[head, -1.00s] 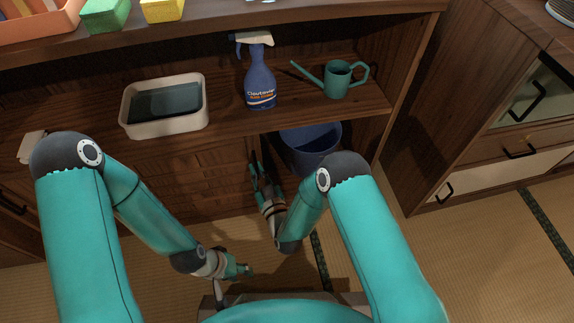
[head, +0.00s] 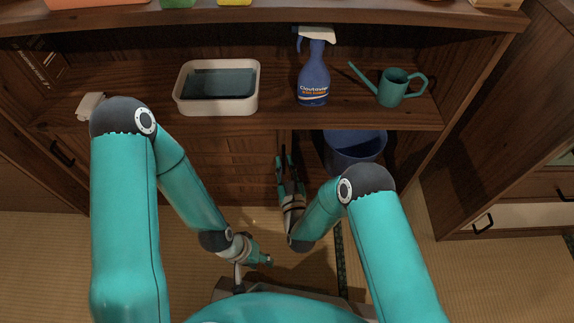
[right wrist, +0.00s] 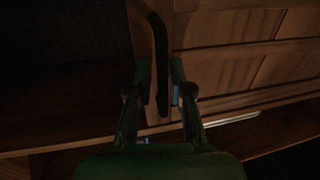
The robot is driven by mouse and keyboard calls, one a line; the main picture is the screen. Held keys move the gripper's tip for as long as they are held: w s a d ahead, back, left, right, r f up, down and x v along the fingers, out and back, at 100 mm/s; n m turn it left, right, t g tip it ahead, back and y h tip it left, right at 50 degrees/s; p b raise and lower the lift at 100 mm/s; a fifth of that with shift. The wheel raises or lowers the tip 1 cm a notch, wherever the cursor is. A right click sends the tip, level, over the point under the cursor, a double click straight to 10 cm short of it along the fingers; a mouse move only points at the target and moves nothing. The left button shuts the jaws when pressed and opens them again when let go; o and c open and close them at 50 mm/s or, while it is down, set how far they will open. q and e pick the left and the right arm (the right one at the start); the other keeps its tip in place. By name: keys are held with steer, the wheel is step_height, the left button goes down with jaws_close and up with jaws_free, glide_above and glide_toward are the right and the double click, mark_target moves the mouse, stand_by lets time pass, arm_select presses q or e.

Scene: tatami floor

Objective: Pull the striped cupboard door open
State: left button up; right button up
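The cupboard door of slatted brown wood (head: 245,165) is below the shelf, left of centre in the head view. In the right wrist view, its panels (right wrist: 225,75) fill the right side. A dark bar handle (right wrist: 161,60) runs between the fingertips of my right gripper (right wrist: 158,82). The fingers stand apart on both sides of it, and I see no clear grip. In the head view, my right gripper (head: 288,160) points at the door's right edge. My left gripper (head: 262,260) is low over the floor, away from the door; its fingers are too small to read.
The shelf above holds a white basin (head: 216,104), a blue spray bottle (head: 314,82) and a green watering can (head: 393,90). A blue bucket (head: 355,150) stands in the open space right of my right gripper. Another cabinet (head: 510,190) is at the right. Tatami floor is in front.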

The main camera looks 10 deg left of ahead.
steer(key=shift+s, duration=0.1)
steer(key=v, duration=1.1)
steer(key=shift+s, duration=0.3)
steer(key=shift+d+f, duration=0.15)
